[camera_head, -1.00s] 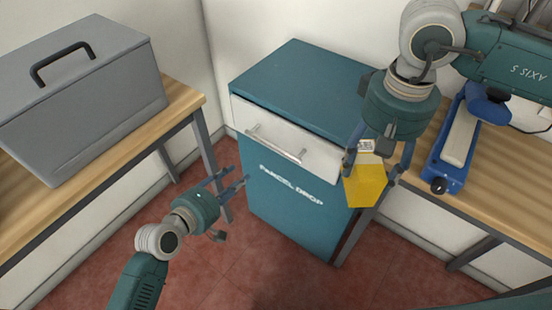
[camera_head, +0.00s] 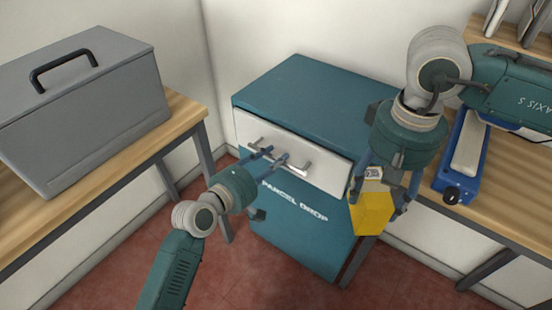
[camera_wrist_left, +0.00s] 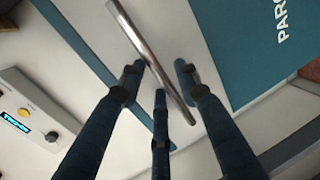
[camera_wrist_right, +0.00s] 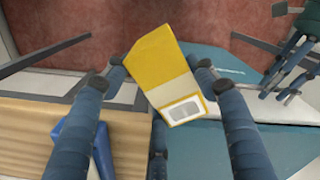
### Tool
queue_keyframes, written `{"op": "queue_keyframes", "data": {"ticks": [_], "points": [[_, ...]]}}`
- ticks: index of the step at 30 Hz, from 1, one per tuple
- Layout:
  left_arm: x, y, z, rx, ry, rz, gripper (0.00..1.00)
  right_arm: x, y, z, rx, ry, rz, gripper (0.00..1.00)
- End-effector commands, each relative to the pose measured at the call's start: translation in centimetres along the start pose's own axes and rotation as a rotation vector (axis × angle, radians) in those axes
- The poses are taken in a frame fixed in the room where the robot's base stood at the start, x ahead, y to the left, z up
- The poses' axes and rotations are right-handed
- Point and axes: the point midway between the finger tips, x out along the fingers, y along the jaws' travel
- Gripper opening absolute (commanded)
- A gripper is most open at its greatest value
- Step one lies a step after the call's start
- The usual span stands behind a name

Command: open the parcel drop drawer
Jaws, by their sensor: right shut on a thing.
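The parcel drop cabinet (camera_head: 310,215) is teal, with a white drawer front (camera_head: 325,170) at its top that looks closed. A metal bar handle (camera_head: 298,163) runs across the drawer front. My left gripper (camera_head: 264,157) is at the handle, its fingers spread. In the left wrist view the handle (camera_wrist_left: 150,55) crosses diagonally between the open fingertips (camera_wrist_left: 158,78); I cannot tell whether they touch it. My right gripper (camera_head: 380,190) is shut on a yellow parcel (camera_head: 371,210) with a label, held in front of the cabinet's right side. The parcel also shows in the right wrist view (camera_wrist_right: 160,65).
A grey lidded box (camera_head: 85,110) with a black handle stands on a wooden table at left. A blue and white device (camera_head: 463,155) lies on the wooden bench at right. The red tiled floor (camera_head: 125,265) before the cabinet is clear.

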Motion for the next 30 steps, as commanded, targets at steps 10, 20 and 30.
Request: {"op": "queue_keyframes", "data": {"ticks": [10,20,30], "points": [[1.56,0.03,0.01,0.002,0.000,0.000,0.33,0.18,-0.02,-0.02,0.000,0.001,0.000,0.23],[1.51,0.00,0.01,0.001,0.000,-0.001,0.00,0.18,-0.02,-0.02,0.000,0.001,0.000,0.23],[1.46,-0.03,0.00,0.002,0.000,-0.004,0.00,-0.20,-0.02,-0.02,0.000,0.001,0.000,0.23]]}}
